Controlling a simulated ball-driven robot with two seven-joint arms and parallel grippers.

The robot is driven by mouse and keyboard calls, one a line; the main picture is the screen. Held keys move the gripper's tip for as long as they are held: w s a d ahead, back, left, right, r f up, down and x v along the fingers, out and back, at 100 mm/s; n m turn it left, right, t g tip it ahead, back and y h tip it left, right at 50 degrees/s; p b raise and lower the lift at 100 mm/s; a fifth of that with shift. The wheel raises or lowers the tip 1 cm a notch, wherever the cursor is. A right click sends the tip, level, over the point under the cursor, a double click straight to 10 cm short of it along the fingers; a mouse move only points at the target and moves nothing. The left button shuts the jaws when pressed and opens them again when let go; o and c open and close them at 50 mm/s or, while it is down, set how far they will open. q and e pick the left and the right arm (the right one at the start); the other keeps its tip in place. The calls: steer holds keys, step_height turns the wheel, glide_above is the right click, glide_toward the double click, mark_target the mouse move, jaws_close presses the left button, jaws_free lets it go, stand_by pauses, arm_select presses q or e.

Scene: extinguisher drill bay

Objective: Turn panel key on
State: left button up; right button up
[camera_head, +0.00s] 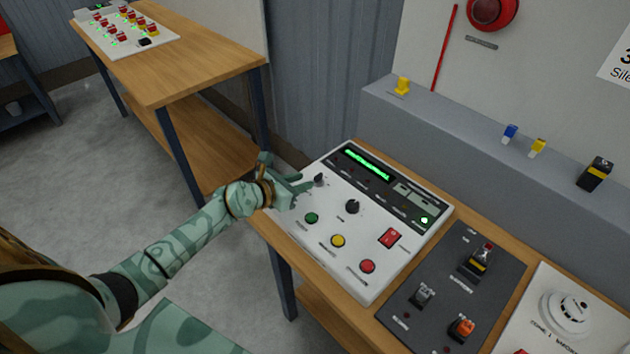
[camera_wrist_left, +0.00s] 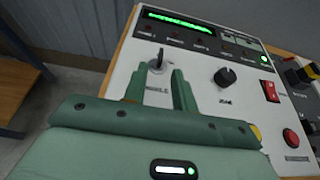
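The panel key (camera_head: 319,179) is a small dark key switch at the upper left of the white control panel (camera_head: 318,262). In the left wrist view the key (camera_wrist_left: 157,61) stands just past the fingertips, between their lines. My left gripper (camera_head: 302,184) is at the panel's left edge, beside the key. In the left wrist view its two green fingers (camera_wrist_left: 159,75) are apart with nothing between them, and a gap seems to remain before the key. Whether the fingers touch the panel cannot be told. My right gripper is in neither view.
The panel also bears a black knob (camera_head: 352,207), green (camera_head: 312,218), yellow (camera_head: 338,241) and red (camera_head: 367,266) buttons, a red rocker switch (camera_head: 389,238) and a lit green display (camera_head: 366,164). A dark switch board (camera_head: 455,300) lies to the right. A grey ledge (camera_head: 450,135) runs behind.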

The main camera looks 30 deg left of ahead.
mark_target(315, 178)
arm_select(q)
steer(key=b+x, duration=0.1)
steer(key=x, duration=0.4)
steer(key=shift+w+d+f+b, duration=0.15)
steer(key=shift+w+b, duration=0.2)
steer(key=shift+b, duration=0.05)
jaws_close()
